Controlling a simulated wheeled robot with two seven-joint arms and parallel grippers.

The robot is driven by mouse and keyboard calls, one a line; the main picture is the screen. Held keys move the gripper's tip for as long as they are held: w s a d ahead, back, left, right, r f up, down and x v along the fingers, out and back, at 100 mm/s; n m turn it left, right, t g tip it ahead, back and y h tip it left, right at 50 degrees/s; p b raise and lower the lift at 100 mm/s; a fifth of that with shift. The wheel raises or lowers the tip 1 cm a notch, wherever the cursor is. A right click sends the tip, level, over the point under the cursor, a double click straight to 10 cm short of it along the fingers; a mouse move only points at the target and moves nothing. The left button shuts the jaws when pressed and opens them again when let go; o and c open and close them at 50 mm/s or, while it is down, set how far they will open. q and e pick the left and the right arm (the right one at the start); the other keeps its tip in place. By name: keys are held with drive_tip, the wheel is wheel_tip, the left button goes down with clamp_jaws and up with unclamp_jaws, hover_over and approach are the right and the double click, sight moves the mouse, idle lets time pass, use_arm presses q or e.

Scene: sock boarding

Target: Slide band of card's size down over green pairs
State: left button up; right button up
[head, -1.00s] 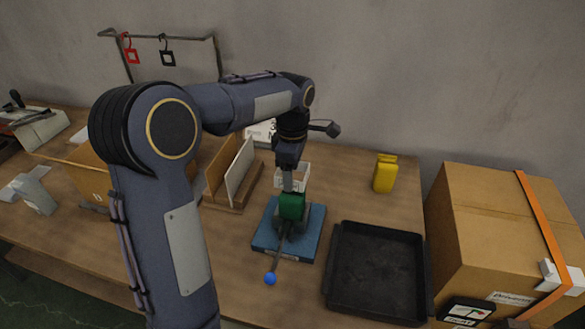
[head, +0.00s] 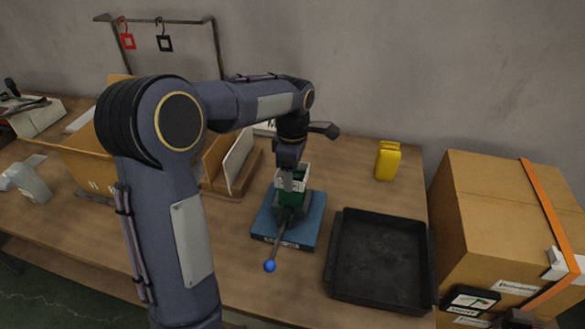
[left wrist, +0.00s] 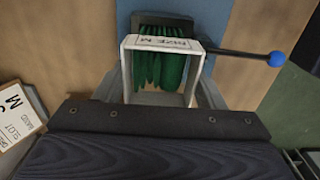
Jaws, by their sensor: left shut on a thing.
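The white band (left wrist: 162,44), printed "SIZE M", is a square open frame; it also shows in the head view (head: 299,170). My left gripper (head: 291,184) is shut on it, with a finger at each side in the left wrist view. The green pairs (left wrist: 160,70) stand bunched in a dark holder and show through the band's opening; green (head: 292,196) also shows below the band in the head view. How far the band reaches down around them is unclear. The white card (left wrist: 18,115) reads "M". My right gripper is not clearly in view.
The holder stands on a blue base (head: 304,232), with a blue-knobbed lever (head: 269,266) sticking out. A black tray (head: 378,292) lies to the right, beside a big cardboard box (head: 490,210). A yellow object (head: 388,160) stands behind. Wooden dividers (head: 236,165) are at left.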

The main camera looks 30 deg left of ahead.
use_arm(q)
drive_tip(key=shift+f+b, duration=1.85)
drive_tip(key=shift+f, duration=1.15)
drive_tip(key=o, duration=1)
wheel_tip(320, 180, up, 8)
drive_tip(key=shift+f, duration=0.1)
